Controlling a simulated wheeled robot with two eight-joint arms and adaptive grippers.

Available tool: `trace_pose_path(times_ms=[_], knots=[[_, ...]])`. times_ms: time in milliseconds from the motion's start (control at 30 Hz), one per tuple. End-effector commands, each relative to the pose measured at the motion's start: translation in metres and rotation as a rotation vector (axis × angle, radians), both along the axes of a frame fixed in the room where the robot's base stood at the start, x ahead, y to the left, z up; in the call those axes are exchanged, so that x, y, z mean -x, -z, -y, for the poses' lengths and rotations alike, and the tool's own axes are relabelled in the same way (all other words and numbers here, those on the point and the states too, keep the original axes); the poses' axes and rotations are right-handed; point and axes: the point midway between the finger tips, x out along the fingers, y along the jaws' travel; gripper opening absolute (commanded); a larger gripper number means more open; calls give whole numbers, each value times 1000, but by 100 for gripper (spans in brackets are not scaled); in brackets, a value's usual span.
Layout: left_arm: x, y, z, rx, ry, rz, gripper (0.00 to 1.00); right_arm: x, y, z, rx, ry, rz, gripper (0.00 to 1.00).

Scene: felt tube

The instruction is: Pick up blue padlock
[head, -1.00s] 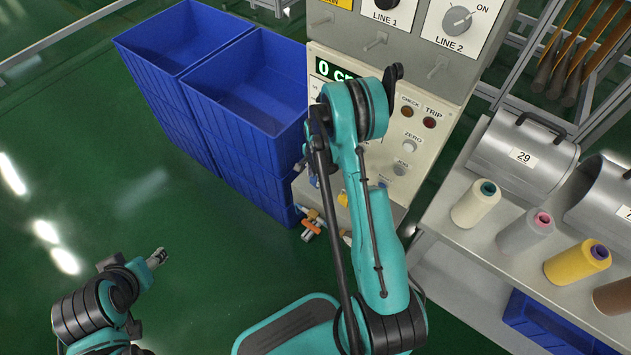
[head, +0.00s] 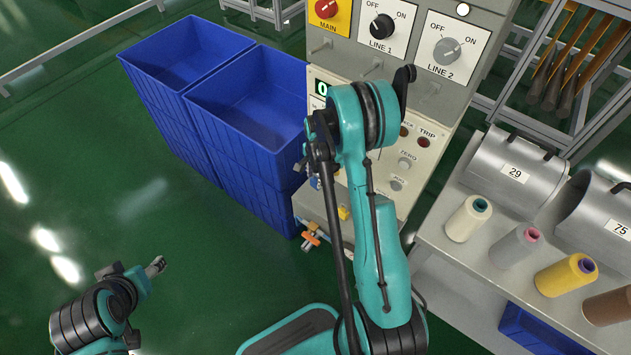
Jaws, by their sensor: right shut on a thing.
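My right arm rises through the middle of the head view and bends over in front of the grey control cabinet. My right gripper (head: 313,172) is beyond the bend, small and partly covered by the arm. It is shut, and a small blue thing (head: 315,183) shows at its tips. This looks like the blue padlock, but its shape is mostly hidden. My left gripper (head: 156,265) is at the lower left, over the green floor and away from everything. Its fingers are too small to judge.
Blue bins (head: 250,130) stand left of the cabinet (head: 330,75). A yellow piece (head: 343,212) and an orange-and-white fitting (head: 311,236) are low at its front. At right, a table (head: 450,250) holds thread cones (head: 515,247) and grey metal holders (head: 510,170). The floor at left is clear.

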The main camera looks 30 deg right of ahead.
Motion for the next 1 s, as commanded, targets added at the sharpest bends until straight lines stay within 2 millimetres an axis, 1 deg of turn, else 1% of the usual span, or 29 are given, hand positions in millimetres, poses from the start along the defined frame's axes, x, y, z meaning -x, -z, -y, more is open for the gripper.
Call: trace_pose_path(times_ms=[33,167,233,367,500,700,933,1000], knots=[[0,-7,0,0,0,0,56,0,-14,0,0,0,0,9],[0,-16,0,0,0,0,56,0,-37,0,0,0,0,9],[0,-17,0,0,0,0,56,15,-33,7,0,3,0,9],[0,-23,0,0,0,0,56,42,-33,18,0,4,0,9],[0,-29,0,0,0,0,56,75,-33,32,0,5,0,9],[0,-36,0,0,0,0,56,118,-32,49,0,5,0,9],[0,-41,0,0,0,0,56,157,-32,65,0,4,0,9],[0,-35,0,0,0,0,56,165,-29,69,0,4,0,9]])
